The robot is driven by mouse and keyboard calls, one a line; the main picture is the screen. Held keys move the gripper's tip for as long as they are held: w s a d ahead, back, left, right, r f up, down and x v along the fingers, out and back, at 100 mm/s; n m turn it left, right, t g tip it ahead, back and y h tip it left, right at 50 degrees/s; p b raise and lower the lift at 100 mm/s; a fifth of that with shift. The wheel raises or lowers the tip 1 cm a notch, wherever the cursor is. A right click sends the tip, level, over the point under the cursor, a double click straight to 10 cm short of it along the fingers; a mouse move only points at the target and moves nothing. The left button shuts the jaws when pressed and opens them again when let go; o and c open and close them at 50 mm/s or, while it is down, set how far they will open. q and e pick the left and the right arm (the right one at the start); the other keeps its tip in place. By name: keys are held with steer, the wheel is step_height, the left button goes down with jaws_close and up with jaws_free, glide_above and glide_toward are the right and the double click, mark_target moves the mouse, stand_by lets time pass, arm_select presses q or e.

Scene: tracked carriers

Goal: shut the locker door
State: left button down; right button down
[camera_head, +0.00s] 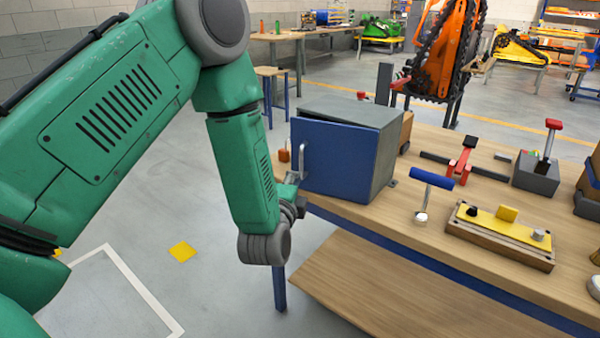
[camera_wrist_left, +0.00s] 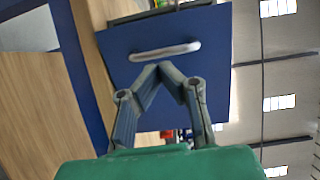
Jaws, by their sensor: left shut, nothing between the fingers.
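The locker (camera_head: 385,150) is a grey box on the left end of the workbench. Its blue door (camera_head: 345,160) faces me and looks nearly closed, with a narrow dark gap along its top left edge. A silver bar handle (camera_head: 302,160) is on the door's left side. My left gripper (camera_head: 298,183) is at the door's left edge, just below the handle, partly hidden by my wrist. In the left wrist view the fingers (camera_wrist_left: 172,68) are shut and empty. They point at the blue door (camera_wrist_left: 215,75) beside the handle (camera_wrist_left: 165,51); whether they touch it I cannot tell. My right gripper is not in view.
The wooden workbench (camera_head: 400,222) also holds a blue-handled tool (camera_head: 432,180), a yellow-topped fixture (camera_head: 500,230), a red clamp (camera_head: 462,160) and a grey box with a red-topped lever (camera_head: 537,172). A small orange item (camera_head: 284,155) is left of the locker. Open floor lies left of the bench.

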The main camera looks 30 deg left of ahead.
mark_target(302, 161)
arm_select(q)
steer(key=x, duration=0.3)
steer(key=shift+w+r, duration=0.1)
steer(key=shift+w, duration=0.6)
steer(key=shift+a, duration=0.15)
steer(key=shift+w+a+h, duration=0.2)
steer(key=shift+w+h, duration=0.1)
steer(key=w+h, duration=0.1)
steer(key=w+a+m, duration=0.1)
steer(key=w, duration=0.1)
steer(key=shift+w+a+m+t+h, duration=0.15)
steer(key=shift+m+t+h, duration=0.15)
steer(key=shift+t+h, duration=0.1)
steer(key=shift+w, duration=0.2)
